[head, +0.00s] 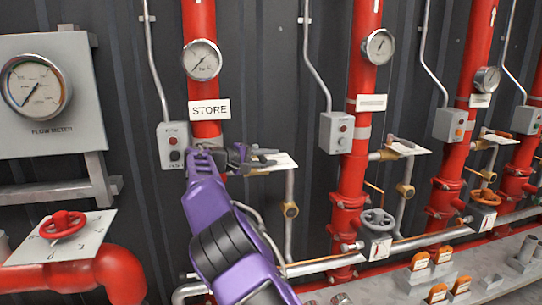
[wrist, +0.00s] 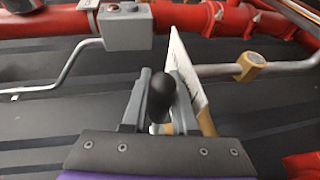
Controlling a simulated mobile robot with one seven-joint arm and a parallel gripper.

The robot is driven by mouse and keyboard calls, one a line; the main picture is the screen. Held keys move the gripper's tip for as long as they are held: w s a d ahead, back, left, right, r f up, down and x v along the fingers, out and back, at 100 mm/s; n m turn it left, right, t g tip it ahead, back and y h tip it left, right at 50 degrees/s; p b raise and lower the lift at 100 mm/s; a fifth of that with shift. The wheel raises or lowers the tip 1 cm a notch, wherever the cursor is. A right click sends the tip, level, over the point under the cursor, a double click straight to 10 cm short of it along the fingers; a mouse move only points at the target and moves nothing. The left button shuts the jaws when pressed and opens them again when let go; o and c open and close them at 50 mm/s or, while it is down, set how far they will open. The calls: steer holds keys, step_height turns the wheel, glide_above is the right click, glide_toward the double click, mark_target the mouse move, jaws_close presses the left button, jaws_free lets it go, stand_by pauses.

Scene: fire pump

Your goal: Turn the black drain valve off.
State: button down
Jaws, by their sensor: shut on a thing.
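The black drain valve handle (wrist: 162,100), a dark rounded knob, stands between my two grey fingers in the wrist view. My gripper (wrist: 161,76) is shut on it. In the head view my gripper (head: 243,157) is at the small valve on the STORE pipe, just right of the red riser. My purple arm and the fingers hide most of the valve there. A white tag plate (head: 279,162) sticks out to the right of the gripper. In the wrist view this plate (wrist: 187,72) runs close beside the right finger. The handle's exact angle is hard to tell.
A grey switch box (head: 174,145) is close left of the gripper, below the STORE sign (head: 209,109). A vertical grey pipe with a brass fitting (head: 290,209) stands below right. A grey handwheel (head: 376,221) and a red handwheel (head: 63,225) are farther away.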

steer(key=c, duration=0.7)
jaws_free()
steer(key=shift+a, duration=0.1)
steer(key=v, duration=1.7)
steer(key=shift+s, duration=0.25)
